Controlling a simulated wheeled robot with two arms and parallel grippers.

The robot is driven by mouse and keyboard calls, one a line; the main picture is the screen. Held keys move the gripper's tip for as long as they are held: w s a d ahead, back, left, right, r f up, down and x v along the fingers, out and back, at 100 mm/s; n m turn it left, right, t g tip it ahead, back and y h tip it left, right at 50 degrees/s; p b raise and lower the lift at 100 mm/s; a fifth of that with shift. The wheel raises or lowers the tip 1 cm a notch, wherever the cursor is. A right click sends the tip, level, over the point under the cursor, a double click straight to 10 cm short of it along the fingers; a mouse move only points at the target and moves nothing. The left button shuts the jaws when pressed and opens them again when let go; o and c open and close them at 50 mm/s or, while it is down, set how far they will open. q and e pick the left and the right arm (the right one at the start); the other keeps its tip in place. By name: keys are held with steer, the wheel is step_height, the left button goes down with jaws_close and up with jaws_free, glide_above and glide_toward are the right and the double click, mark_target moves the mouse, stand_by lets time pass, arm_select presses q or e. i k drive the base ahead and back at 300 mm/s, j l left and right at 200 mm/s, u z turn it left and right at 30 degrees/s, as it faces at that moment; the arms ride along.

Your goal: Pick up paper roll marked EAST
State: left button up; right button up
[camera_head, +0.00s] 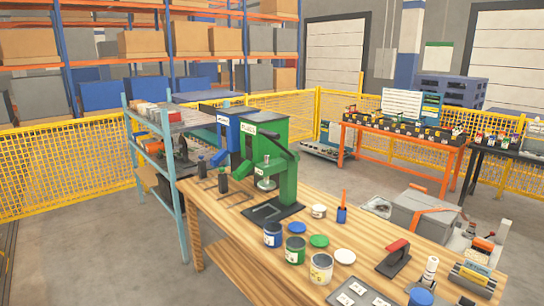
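I cannot make out a paper roll marked EAST, and no such marking is readable at this size. A white upright cylinder (431,270) stands near the right end of the wooden workbench (240,240); I cannot tell whether it is a paper roll. Neither of my grippers is in view.
A green press (287,170) and a blue press (229,140) stand on the bench. A red-and-black tool (393,257) lies right. A teal shelf (158,165) stands left, an orange table (400,138) behind. Yellow fencing (65,175) bounds the area; floor at left is clear.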

mark_target(432, 264)
steer(key=i+j, duration=0.1)
steer(key=j, duration=0.2)
steer(key=i+j, duration=0.1)
steer(key=j, duration=0.25)
steer(key=z, duration=1.65)
